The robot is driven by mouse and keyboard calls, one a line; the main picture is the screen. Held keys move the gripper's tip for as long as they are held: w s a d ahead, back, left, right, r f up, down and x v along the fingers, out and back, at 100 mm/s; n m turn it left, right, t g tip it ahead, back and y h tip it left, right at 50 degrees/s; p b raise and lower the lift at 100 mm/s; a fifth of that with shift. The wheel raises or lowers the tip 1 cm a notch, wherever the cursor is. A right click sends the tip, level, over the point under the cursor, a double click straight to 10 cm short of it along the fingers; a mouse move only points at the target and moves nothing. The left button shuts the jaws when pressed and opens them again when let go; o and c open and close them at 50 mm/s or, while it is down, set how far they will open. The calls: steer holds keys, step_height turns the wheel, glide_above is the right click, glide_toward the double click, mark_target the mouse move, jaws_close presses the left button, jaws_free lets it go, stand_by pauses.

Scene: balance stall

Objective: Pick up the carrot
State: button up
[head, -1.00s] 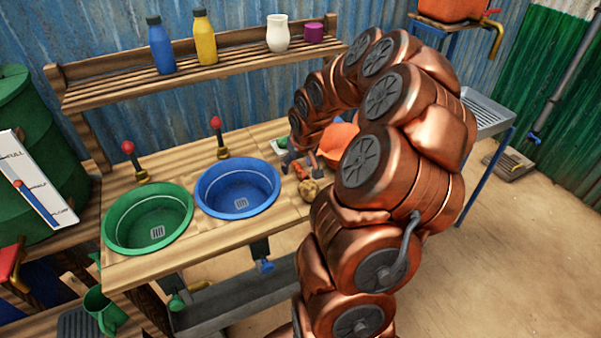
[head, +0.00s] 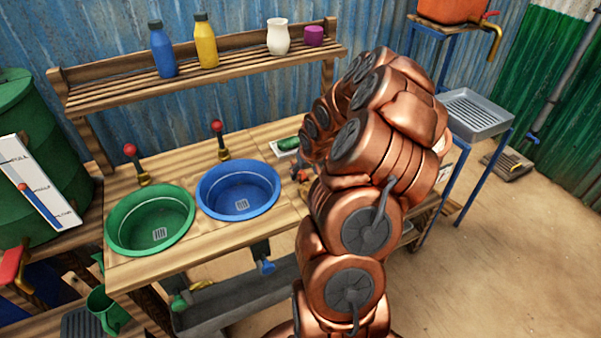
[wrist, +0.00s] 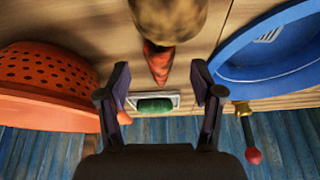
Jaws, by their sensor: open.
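The carrot (wrist: 158,62) is orange-red and tapered, and lies on the wooden counter. In the wrist view its narrow end shows between the two dark fingers of my gripper (wrist: 160,82), which are spread apart and not touching it. A tan, rounded thing (wrist: 168,20) at the top of the wrist view, perhaps a potato, hides the carrot's thick end. In the head view my copper arm covers most of this part of the counter, and I cannot make out the carrot clearly.
An orange colander (wrist: 45,75) is left of my gripper in the wrist view, and a blue basin (wrist: 270,65) is right. A white dish (wrist: 174,102) holds a green item. A green basin (head: 115,235) and a shelf (head: 105,95) with bottles also stand nearby.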

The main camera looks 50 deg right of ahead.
mark_target(304, 176)
steer(key=shift+w+d+f+p, duration=0.1)
steer(key=shift+f+p, duration=0.2)
steer(key=shift+f, duration=0.45)
steer(key=shift+x, duration=0.8)
steer(key=shift+w, duration=0.1)
steer(key=shift+c, duration=0.3)
steer(key=c, duration=1.2)
